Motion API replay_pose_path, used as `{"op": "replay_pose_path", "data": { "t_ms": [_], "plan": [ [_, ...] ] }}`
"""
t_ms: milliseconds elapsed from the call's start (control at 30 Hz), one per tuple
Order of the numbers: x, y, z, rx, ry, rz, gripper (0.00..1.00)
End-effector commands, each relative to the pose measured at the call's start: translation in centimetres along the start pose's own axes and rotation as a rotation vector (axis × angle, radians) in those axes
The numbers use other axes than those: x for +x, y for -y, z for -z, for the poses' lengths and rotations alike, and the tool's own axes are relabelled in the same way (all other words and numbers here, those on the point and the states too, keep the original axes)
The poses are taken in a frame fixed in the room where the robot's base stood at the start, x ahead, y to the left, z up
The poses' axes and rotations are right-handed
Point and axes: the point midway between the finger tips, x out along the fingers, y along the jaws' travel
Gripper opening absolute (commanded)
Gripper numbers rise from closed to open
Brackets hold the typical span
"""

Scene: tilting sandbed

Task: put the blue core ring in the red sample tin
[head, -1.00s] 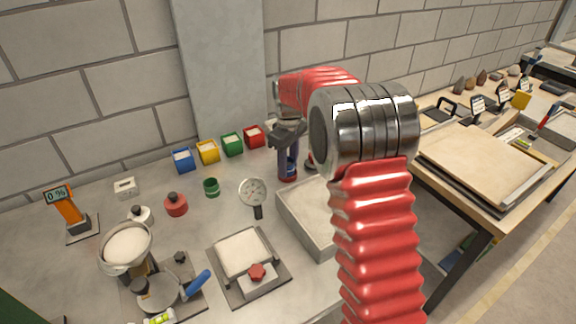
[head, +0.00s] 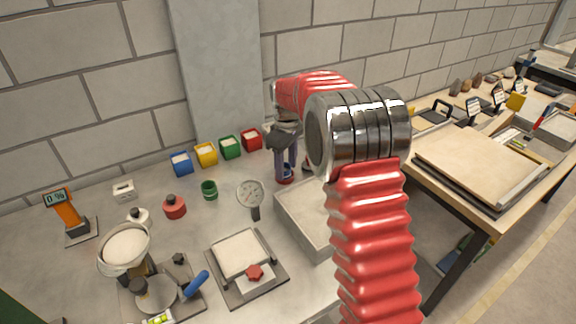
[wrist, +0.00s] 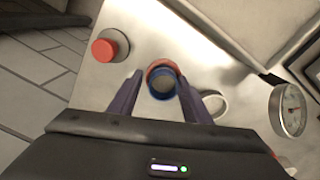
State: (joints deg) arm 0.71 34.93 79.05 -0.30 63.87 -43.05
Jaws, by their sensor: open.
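The blue core ring (head: 286,168) is between the fingers of my gripper (head: 286,158) in the head view. The red sample tin (head: 285,180) shows just below it. In the wrist view the blue ring (wrist: 161,88) sits at the mouth of the red tin (wrist: 160,64), whose rim shows along its far side. How deep the ring sits is unclear. My gripper (wrist: 158,90) is open, with its two purple fingers on either side of the ring and a small gap beside it.
A green tin (head: 209,189) and a dial tool (head: 251,196) stand to the left. Blue, yellow, green and red boxes (head: 251,139) line the wall.

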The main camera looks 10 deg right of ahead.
Motion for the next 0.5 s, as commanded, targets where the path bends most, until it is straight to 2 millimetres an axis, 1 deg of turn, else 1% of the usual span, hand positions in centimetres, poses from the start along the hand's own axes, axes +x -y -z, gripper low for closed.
{"op": "replay_pose_path", "data": {
  "t_ms": [33, 167, 267, 367, 500],
  "plan": [
    [2.9, 1.3, -0.3, -0.001, 0.028, 0.038, 0.54],
    [2.7, 1.3, -0.3, -0.001, 0.028, 0.038, 0.54],
    [2.1, 1.2, -0.2, -0.001, 0.027, 0.037, 0.54],
    [1.0, 1.3, -0.4, 0.0, 0.025, 0.036, 0.54],
    [-1.6, 1.4, -0.6, 0.0, 0.022, 0.032, 0.54]
  ]
}}
